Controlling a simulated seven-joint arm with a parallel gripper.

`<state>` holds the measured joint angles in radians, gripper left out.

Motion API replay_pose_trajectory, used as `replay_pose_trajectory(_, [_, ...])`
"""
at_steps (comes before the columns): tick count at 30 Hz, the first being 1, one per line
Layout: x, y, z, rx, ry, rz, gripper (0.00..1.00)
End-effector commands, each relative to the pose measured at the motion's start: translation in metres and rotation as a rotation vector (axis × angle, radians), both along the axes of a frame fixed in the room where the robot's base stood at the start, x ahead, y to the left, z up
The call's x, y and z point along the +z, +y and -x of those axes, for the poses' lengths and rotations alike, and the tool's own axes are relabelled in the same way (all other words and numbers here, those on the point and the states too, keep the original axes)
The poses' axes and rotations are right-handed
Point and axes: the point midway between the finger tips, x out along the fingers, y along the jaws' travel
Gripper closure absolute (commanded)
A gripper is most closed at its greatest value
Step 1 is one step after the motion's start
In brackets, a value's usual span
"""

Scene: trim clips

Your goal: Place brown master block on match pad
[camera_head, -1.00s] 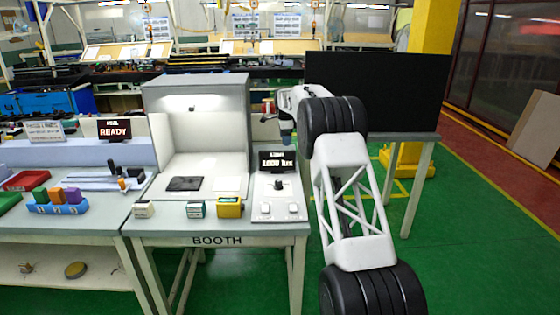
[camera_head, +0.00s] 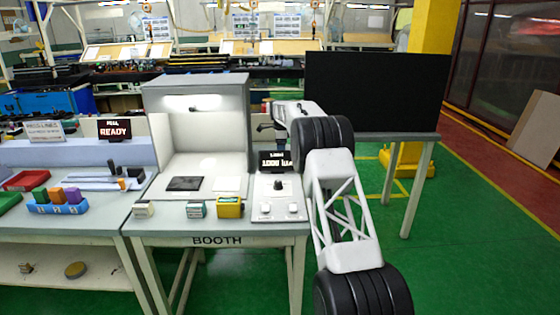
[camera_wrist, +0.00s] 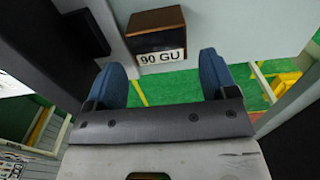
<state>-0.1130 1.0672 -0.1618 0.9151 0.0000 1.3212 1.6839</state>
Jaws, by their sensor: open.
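The brown block (camera_wrist: 155,32), with a white label reading "90 GU", sits on a grey surface near its edge in the wrist view. I cannot make it out in the head view. My gripper (camera_wrist: 166,75) is open and empty, its two blue fingertips apart and short of the block's labelled face. In the head view my arm's end is to the right of the booth, mostly behind the arm. Inside the booth lie a black pad (camera_head: 184,184) and a pale pad (camera_head: 226,184); I cannot tell which is the match pad.
The booth (camera_head: 195,85) has side walls and a roof. Several labelled blocks, including a yellow one (camera_head: 229,208), stand along its front edge. A control panel (camera_head: 278,208) with a small display (camera_head: 275,161) is at right. A large black panel (camera_head: 378,92) stands behind my arm.

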Motion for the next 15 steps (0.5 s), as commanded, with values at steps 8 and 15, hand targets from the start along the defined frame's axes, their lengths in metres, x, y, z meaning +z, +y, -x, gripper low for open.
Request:
replay_pose_trajectory(8, [-0.014, 0.0002, 0.0004, 0.0, 0.0, 0.0, 0.21])
replay_pose_trajectory(15, [-0.0144, 0.0002, 0.0004, 0.0, 0.0, 0.0, 0.21])
